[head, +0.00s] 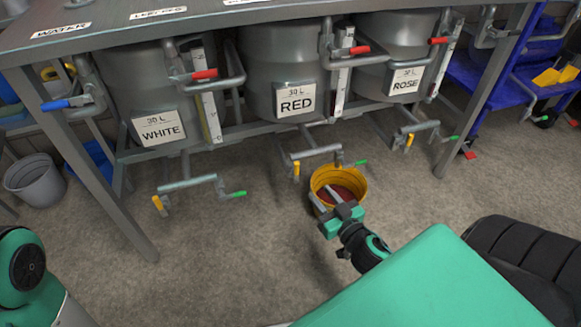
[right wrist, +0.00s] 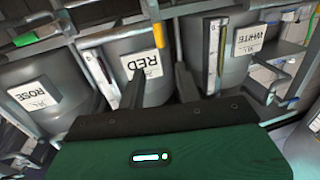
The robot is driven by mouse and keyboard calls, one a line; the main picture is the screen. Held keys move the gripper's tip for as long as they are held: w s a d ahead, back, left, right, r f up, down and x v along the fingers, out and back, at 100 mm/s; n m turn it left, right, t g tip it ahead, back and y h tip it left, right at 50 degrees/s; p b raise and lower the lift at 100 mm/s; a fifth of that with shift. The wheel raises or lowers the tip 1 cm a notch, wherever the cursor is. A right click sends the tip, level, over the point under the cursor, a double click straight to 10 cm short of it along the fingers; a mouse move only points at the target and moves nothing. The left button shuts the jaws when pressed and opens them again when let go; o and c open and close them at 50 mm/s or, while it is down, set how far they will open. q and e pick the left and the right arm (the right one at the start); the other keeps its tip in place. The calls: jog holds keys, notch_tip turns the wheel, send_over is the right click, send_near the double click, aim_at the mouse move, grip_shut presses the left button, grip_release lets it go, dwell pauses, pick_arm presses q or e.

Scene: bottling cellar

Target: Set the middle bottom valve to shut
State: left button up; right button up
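The middle bottom pipe (head: 316,151) runs under the tank labelled RED (head: 285,70). A yellow handle (head: 296,168) hangs down at its left end, and a green handle (head: 361,162) points right at its other end. A yellow bucket (head: 352,180) with dark red contents stands on the floor below. My right gripper (head: 321,194) is open and empty, in front of the bucket in the head view and apart from both handles. In the right wrist view its fingers (right wrist: 159,78) are spread, with the upside-down RED label (right wrist: 143,65) beyond. My left gripper is out of view.
Tanks labelled WHITE (head: 155,100) and ROSE (head: 400,55) flank the middle one, with similar pipes and handles. A table leg (head: 110,200) stands left, and a grey bucket (head: 36,182) beyond it. The floor in front is clear.

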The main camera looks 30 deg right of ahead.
aim_at(298, 166)
jog(key=w+b, duration=0.1)
jog(key=w, duration=0.3)
jog(key=w+b, duration=0.1)
jog(key=w, duration=0.4)
jog(key=w+b, duration=0.1)
jog(key=w, duration=0.3)
jog(key=shift+w+d+b, duration=0.25)
jog(key=shift+w+b, duration=0.05)
jog(key=shift+w, duration=0.1)
grip_shut()
